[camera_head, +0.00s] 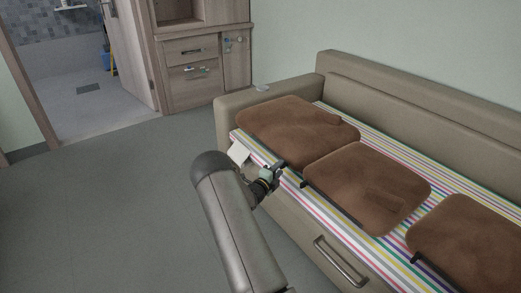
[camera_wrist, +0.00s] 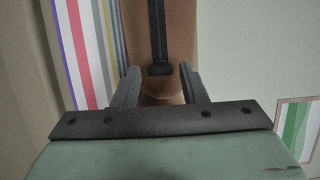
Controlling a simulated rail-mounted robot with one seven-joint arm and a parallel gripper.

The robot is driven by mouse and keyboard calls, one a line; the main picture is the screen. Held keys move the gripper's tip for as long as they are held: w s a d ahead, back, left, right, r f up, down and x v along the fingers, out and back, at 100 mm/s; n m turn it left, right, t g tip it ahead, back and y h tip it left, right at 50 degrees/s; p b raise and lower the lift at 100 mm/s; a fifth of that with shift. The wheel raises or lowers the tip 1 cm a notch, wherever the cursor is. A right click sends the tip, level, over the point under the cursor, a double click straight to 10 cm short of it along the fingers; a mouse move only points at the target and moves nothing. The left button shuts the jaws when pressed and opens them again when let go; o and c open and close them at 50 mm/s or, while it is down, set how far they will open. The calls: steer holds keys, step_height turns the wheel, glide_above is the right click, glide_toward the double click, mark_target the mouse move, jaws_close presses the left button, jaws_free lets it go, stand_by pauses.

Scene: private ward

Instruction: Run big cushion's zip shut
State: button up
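Three brown cushions lie in a row on the striped sheet. The left one (camera_head: 295,125), farthest from the camera, looks the largest; the middle one (camera_head: 365,185) and the right one (camera_head: 470,245) are nearer. Dark zip strips show at their front edges. My gripper (camera_head: 278,168) is at the sofa's front side, by the front right part of the left cushion. In the wrist view, my gripper (camera_wrist: 158,75) is open. A black zip (camera_wrist: 157,28) runs up a brown cushion side (camera_wrist: 179,40), and its dark slider (camera_wrist: 160,69) sits between the fingers, with gaps on both sides.
The beige sofa (camera_head: 420,95) has a raised back behind the cushions. Its front has a drawer with a metal handle (camera_head: 340,262). Wooden cabinets (camera_head: 193,60) stand behind; the floor (camera_head: 120,210) at left is clear.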

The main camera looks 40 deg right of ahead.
steer(key=a+p, duration=0.2)
steer(key=a, duration=0.4)
steer(key=shift+s, duration=0.45)
steer(key=o, duration=1.1)
steer(key=shift+a, duration=0.1)
steer(key=shift+o, duration=0.2)
steer(key=s+a+r+m+g+y+p, duration=0.25)
steer(key=s+a+r+m+p, duration=0.2)
steer(key=r+m, duration=0.3)
steer(key=s+a+r+m+g+y+p, duration=0.1)
steer(key=s+a+r+m+g+p, duration=0.2)
steer(key=s+r+m, duration=0.35)
steer(key=s+a+r+m+g+y+p, duration=0.2)
steer(key=s+a+r+m+g+p, duration=0.15)
steer(key=r+m, duration=0.55)
steer(key=s+a+r+m+t+y+p, duration=0.1)
steer(key=s+a+r+m+y+p, duration=0.3)
steer(key=a+r, duration=0.3)
steer(key=s+a+r+m+t+y+p, duration=0.1)
steer(key=s+a+r+m+y+p, duration=0.3)
steer(key=a, duration=0.6)
steer(key=s+a+r+m+t+y+p, duration=0.1)
steer(key=s+a+r+m+y+p, duration=0.3)
steer(key=s+a+r+m, duration=0.4)
step_height(320, 180, up, 2)
steer(key=shift+s+a+r+t+p, duration=0.2)
steer(key=shift+s+a+t+p, duration=0.2)
steer(key=shift+s+a+p, duration=0.35)
